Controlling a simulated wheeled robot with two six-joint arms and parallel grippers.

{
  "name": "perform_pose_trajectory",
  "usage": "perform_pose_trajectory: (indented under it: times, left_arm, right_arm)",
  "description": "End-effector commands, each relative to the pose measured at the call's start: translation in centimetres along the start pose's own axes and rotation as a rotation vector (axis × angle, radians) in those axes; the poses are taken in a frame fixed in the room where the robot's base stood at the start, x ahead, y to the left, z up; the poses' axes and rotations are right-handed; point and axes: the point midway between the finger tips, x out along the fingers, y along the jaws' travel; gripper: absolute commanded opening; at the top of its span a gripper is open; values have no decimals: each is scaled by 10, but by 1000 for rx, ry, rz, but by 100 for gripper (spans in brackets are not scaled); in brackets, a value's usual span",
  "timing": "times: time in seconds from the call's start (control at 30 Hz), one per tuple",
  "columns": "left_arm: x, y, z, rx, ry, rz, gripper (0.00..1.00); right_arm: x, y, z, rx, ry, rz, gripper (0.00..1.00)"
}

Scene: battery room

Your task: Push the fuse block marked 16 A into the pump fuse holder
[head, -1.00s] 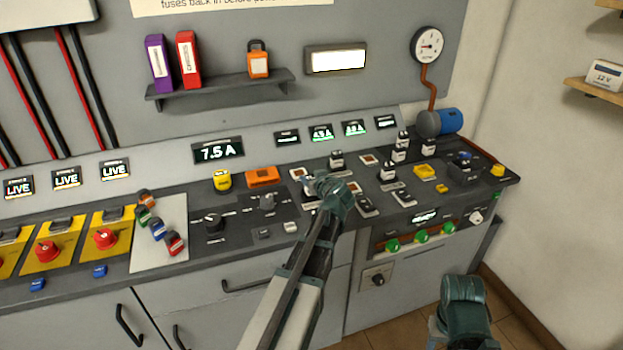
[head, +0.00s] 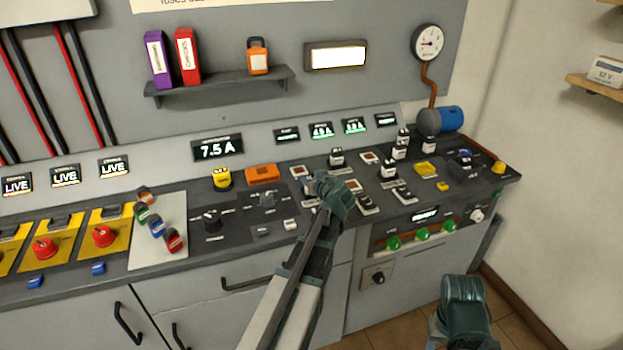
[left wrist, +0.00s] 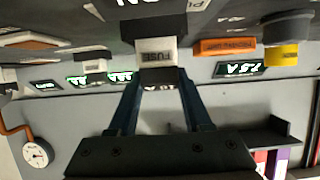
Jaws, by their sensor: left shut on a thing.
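My left gripper (left wrist: 159,78) is shut on a small fuse block (left wrist: 157,52) with a white face reading FUSE. Its end marking is only partly readable, with an A showing. The block is at a dark socket (left wrist: 152,27) on the panel; I cannot tell how deep it sits. In the head view my left gripper (head: 324,184) is over the middle of the sloping panel and largely hides the block. Several other black and white fuse blocks (head: 389,169) stand or lie to the right. Holder labels are too small to read. My right arm shows at lower right, its fingers out of view.
An orange block (head: 262,175) and a yellow knob (head: 221,179) are left of the gripper. A shelf (head: 222,86) and a blue pump (head: 450,119) are behind. Green knobs (head: 421,236) line the front.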

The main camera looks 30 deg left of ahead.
Motion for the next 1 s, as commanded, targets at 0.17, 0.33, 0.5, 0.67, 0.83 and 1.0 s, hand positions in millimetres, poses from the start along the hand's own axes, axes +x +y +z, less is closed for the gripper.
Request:
perform_pose_trajectory:
  times: [0.17,0.33,0.5,0.67,0.83,1.0]
  left_arm:
    - [0,0,1,0,0,0,62]
    - [0,0,1,0,0,0,62]
    - [-4,0,0,0,0,0,62]
    - [-17,0,0,1,0,2,62]
    - [-30,-1,0,0,0,1,62]
    - [-43,0,0,1,0,1,62]
  right_arm:
    - [1,0,0,0,0,0,50]
    - [1,0,0,0,0,0,50]
    - [-1,0,0,0,0,0,50]
    - [-6,1,0,0,0,0,50]
    - [-12,1,1,0,0,0,50]
    - [-16,2,1,0,0,0,50]
